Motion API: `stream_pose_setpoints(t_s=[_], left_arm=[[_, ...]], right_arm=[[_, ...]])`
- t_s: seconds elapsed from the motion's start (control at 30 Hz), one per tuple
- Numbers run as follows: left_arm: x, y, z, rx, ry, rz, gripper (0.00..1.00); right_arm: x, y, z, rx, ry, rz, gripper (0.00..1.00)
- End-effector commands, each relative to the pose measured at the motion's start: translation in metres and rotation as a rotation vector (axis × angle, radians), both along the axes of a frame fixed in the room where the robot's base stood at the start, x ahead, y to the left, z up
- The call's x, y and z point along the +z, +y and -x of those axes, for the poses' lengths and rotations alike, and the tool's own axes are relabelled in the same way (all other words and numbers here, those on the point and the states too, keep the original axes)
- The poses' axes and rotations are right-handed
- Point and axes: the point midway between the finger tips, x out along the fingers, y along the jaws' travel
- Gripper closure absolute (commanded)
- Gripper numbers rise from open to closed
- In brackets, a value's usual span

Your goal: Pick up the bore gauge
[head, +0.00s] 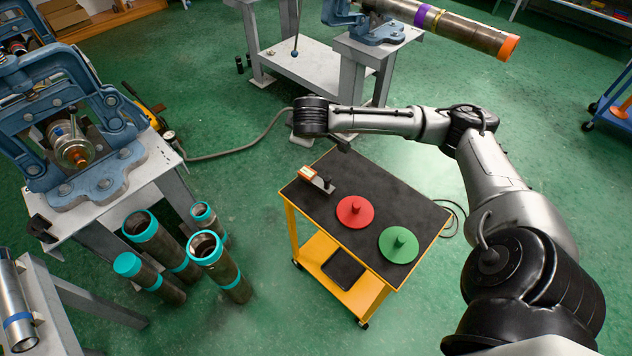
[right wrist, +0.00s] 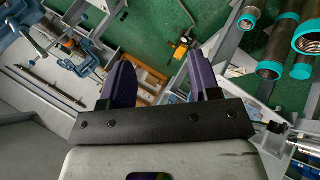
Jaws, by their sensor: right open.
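A small tool with an orange-brown block and a dark and metal end (head: 316,179) lies on the black top of the yellow cart (head: 330,215), at its far left corner. It looks like the bore gauge, but its details are too small to be sure. My right arm reaches in from the right, and its wrist is beyond the cart's far edge, apart from the tool. My right gripper (right wrist: 160,75) shows two purple fingers spread apart with nothing between them. The tool is not clearly seen in the right wrist view. My left gripper is out of view.
A red disc (head: 355,211) and a green disc (head: 398,244), each with a knob, lie on the cart. Several upright pipes with teal ends (head: 150,232) stand left of it. A blue vise (head: 85,120) is on the left bench. Green floor around the cart is mostly free.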

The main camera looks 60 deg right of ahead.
Motion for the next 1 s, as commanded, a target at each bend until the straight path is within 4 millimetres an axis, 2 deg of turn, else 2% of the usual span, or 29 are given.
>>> stream_pose_setpoints(t_s=[0.03, 0.1, 0.23, 0.4, 0.6, 0.8, 1.0], left_arm=[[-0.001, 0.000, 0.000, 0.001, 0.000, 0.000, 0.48], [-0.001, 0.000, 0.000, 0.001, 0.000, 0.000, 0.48], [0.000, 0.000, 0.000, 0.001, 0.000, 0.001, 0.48], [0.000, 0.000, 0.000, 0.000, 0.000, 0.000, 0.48], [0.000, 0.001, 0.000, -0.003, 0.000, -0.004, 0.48], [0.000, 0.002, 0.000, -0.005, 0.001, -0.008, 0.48], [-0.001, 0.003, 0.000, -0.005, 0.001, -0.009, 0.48]], right_arm=[[-0.006, -0.024, 0.009, -0.126, 0.015, -0.057, 0.43], [-0.019, -0.043, 0.023, -0.303, 0.026, -0.158, 0.43], [-0.044, -0.057, 0.041, -0.641, 0.018, -0.350, 0.43], [-0.066, -0.051, 0.053, -1.126, -0.033, -0.592, 0.43], [-0.070, -0.033, 0.056, -1.638, -0.124, -0.760, 0.43], [-0.070, -0.029, 0.056, -1.962, -0.252, -0.796, 0.43], [-0.072, -0.029, 0.055, -2.114, -0.327, -0.796, 0.43]])
